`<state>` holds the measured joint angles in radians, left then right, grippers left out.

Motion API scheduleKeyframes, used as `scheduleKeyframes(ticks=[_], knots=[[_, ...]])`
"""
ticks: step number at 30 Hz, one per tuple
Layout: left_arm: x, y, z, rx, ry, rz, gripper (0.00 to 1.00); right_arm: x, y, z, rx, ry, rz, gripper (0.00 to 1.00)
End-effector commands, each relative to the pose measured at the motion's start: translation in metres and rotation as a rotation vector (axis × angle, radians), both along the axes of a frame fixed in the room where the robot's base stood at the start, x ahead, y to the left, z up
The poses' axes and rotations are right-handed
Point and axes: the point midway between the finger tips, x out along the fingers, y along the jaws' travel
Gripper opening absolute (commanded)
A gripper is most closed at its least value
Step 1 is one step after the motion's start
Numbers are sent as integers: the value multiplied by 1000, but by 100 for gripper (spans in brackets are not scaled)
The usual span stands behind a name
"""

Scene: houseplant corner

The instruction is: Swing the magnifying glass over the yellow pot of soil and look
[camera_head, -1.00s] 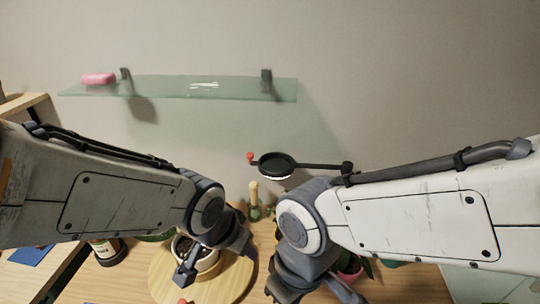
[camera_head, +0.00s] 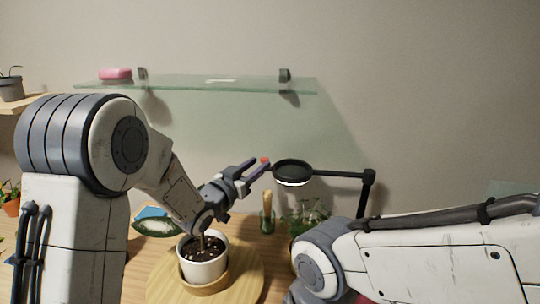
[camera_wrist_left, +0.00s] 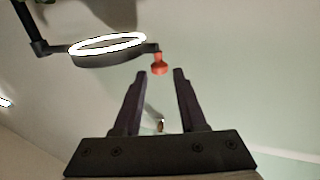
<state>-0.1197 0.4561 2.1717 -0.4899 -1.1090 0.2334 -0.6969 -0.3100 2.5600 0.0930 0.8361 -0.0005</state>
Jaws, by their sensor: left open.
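The magnifying glass (camera_head: 292,168) is a black ring with a lit rim, on a black arm from a post at its right. Its red knob (camera_head: 265,160) sticks out at the left of the ring. My left gripper (camera_head: 260,168) is open and empty at the knob. In the left wrist view the red knob (camera_wrist_left: 159,63) lies just beyond the gap between the fingertips (camera_wrist_left: 161,72); contact cannot be told. A pale pot of soil (camera_head: 203,262) stands below and left of the ring, looking white rather than yellow. My right gripper is out of view.
A round wooden board (camera_head: 245,285) lies under the pot. A leafy plant (camera_head: 305,215) and a green glass holder (camera_head: 267,222) stand below the magnifier.

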Motion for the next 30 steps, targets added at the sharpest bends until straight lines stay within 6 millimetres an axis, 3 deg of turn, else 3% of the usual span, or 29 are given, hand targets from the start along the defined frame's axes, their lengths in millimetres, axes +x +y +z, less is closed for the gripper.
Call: scheduleKeyframes(ticks=[10,23,27,30], knots=[[51,-32,2,0,0,-1,41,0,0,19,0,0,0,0],[61,-39,0,0,0,0,41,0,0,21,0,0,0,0],[61,-39,0,0,0,0,0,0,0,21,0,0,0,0],[61,-39,0,0,0,0,0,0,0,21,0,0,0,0]])
